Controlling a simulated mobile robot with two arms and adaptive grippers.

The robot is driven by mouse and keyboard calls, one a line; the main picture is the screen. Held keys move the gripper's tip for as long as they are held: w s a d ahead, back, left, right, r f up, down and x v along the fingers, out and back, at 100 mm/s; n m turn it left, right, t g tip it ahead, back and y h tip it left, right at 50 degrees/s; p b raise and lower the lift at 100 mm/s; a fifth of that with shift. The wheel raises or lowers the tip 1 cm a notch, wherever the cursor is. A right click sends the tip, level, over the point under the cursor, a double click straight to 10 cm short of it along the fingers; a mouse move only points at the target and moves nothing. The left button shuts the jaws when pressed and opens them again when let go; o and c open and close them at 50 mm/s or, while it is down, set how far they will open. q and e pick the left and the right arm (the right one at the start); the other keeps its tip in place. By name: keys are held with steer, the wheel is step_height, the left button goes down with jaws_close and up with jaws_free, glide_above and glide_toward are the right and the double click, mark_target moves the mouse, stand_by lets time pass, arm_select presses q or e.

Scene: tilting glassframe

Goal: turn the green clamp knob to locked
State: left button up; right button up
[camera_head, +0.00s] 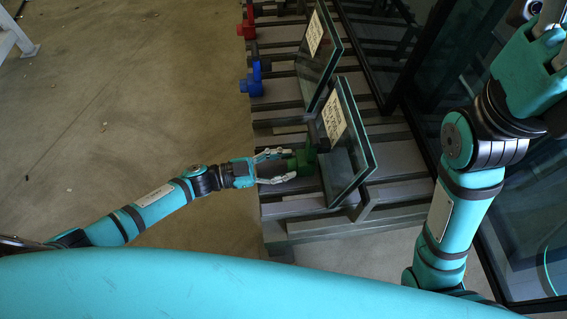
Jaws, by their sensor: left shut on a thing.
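The green clamp knob (308,154) sits at the left edge of the rack, beside the lower glass pane (352,140). My left gripper (284,165) reaches in from the left, its fingers on either side of the knob's near end and shut on it. The fingers partly hide the knob, and I cannot read its turn angle. My right arm rises along the right side. Its gripper end (540,14) is partly cut off by the top right corner, so its fingers are unclear.
A blue clamp knob (254,80) and a red one (246,22) sit farther along the rack's left edge. A second labelled glass pane (318,58) leans above. Dark glass frames (445,80) stand at right.

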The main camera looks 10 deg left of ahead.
arm_select(q)
steer(key=shift+c, duration=0.8)
steer(key=shift+m, duration=1.4)
steer(key=o, duration=1.1)
steer(key=shift+o, duration=0.2)
steer(key=v, duration=1.2)
steer(key=shift+f, duration=0.2)
